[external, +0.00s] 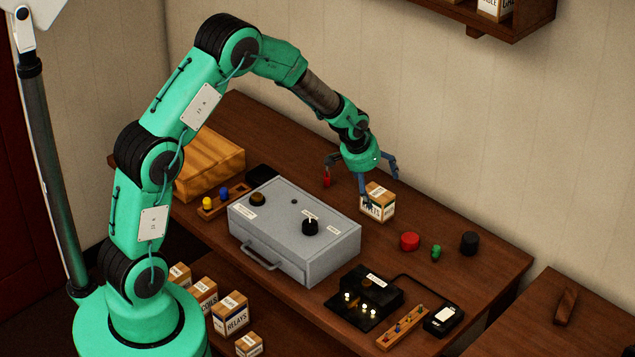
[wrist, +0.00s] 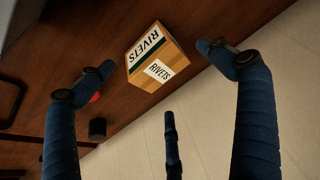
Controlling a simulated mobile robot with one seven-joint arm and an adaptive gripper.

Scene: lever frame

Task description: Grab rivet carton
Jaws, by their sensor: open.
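The rivet carton (external: 378,204) is a small tan box with a white label and a dark stripe. It stands on the brown table, to the right of the grey metal box.
The grey metal box (external: 290,235) with knobs stands left of the carton. A red cap (external: 410,241), a green piece (external: 436,252) and a black cylinder (external: 469,243) stand to its right. A small red item (external: 326,181) is behind. Several other cartons, including relays (external: 231,313), sit lower left.

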